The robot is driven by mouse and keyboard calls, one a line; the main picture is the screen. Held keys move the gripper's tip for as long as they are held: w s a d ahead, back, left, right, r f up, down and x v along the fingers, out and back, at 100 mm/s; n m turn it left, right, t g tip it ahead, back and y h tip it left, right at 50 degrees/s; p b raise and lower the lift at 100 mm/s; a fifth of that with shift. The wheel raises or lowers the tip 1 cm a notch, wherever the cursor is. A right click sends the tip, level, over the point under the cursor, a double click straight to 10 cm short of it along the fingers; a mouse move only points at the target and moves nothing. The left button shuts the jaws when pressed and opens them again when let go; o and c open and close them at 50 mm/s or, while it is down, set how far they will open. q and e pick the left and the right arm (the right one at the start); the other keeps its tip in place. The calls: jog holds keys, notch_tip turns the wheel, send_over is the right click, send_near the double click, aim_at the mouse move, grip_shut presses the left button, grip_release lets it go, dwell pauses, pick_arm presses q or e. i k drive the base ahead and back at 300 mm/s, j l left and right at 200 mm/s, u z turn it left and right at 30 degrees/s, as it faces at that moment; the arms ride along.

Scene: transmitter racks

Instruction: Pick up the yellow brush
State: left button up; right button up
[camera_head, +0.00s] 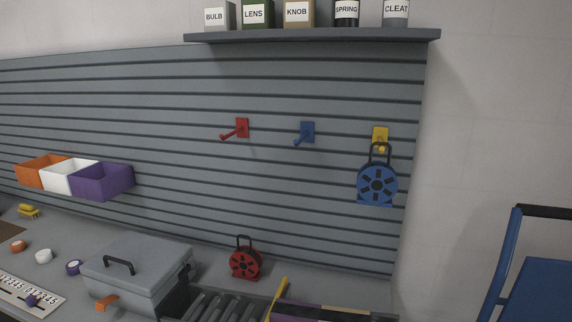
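A small yellow object (28,211) lies on the counter at the far left; it is too small to tell whether it is the brush. A long thin yellow piece (278,292) stands tilted at the bottom centre, by a dark slotted tray (215,308); its lower end is cut off by the frame, and I cannot tell whether it is a brush handle. Neither of my grippers is in view.
A grey lidded box (140,267) stands left of the tray. A red reel (245,262) stands behind the tray. A blue reel (377,184) hangs from the yellow hook (380,136). Orange, white and purple bins (103,181) hang left. A blue-framed cart (505,250) stands right.

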aim_at(26, 210)
jog(key=u, duration=1.55)
jog(key=i+j+u, duration=0.45)
jog(key=j, duration=0.25)
jog(key=i+j+u, duration=0.2)
jog(key=i, duration=0.35)
jog(key=i+j+u, duration=0.25)
jog(key=i, duration=0.35)
jog(key=i+j+u, duration=0.2)
jog(key=i, duration=0.35)
jog(key=i+z, duration=0.15)
jog(key=i, duration=0.85)
jog(key=i+j+z, duration=0.2)
jog(key=i, duration=0.85)
jog(key=i+z, duration=0.75)
jog(key=i+j+z, duration=0.1)
jog(key=i+z, duration=0.15)
jog(key=z, duration=0.15)
